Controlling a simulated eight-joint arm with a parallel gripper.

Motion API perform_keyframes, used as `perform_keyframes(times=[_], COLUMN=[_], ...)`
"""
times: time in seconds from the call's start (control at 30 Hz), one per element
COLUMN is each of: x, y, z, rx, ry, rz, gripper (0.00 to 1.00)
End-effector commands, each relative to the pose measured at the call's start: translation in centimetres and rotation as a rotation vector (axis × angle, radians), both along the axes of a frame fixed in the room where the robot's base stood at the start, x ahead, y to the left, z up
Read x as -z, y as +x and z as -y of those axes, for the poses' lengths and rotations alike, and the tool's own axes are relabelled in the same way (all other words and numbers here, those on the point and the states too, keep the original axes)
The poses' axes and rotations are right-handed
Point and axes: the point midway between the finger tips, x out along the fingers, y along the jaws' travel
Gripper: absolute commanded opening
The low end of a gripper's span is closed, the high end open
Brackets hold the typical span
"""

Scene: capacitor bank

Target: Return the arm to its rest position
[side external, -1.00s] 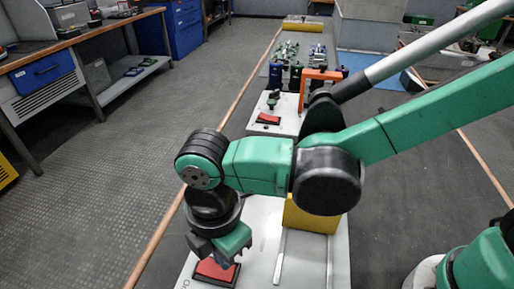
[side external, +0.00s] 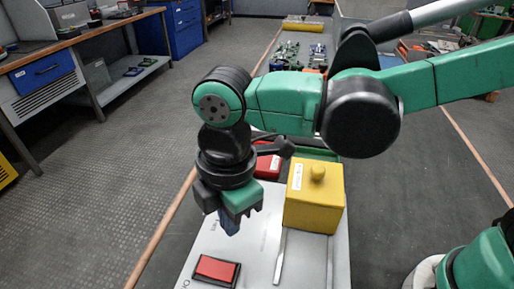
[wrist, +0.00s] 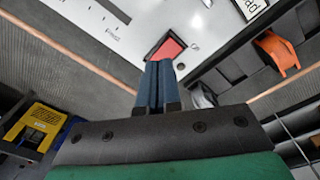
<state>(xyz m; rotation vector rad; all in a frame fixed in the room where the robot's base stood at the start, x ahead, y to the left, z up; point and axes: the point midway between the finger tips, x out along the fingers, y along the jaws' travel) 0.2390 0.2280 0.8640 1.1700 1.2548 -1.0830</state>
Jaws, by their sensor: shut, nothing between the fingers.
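My gripper (side external: 230,226) hangs pointing down above the white panel (side external: 255,240), left of the yellow block. Its blue fingers are shut together and hold nothing. In the wrist view the closed fingers (wrist: 157,85) stand in front of a red pad (wrist: 167,48) on the white panel. My arm is bent, with its wrist to the left of the panel's middle in the side view.
A yellow block with a knob (side external: 314,197) stands on the panel to the right of my gripper. A red button (side external: 215,270) lies at the panel's front. A red box (side external: 268,165) is behind my wrist. A workbench (side external: 60,45) stands far left, with open floor between.

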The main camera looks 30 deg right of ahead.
Motion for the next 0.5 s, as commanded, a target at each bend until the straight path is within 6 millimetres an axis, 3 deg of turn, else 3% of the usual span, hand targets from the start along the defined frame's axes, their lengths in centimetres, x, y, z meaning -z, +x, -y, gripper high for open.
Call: perform_keyframes(times=[0.13,0.3,0.5], x=[-1.6,-2.5,-2.3], y=[2.2,3.0,2.4], z=[6.3,14.2,20.1], rx=[0.413,0.963,1.395], ry=[0.105,0.268,0.426], rz=[0.092,0.225,0.343], gripper=[0.00,0.00,0.00])
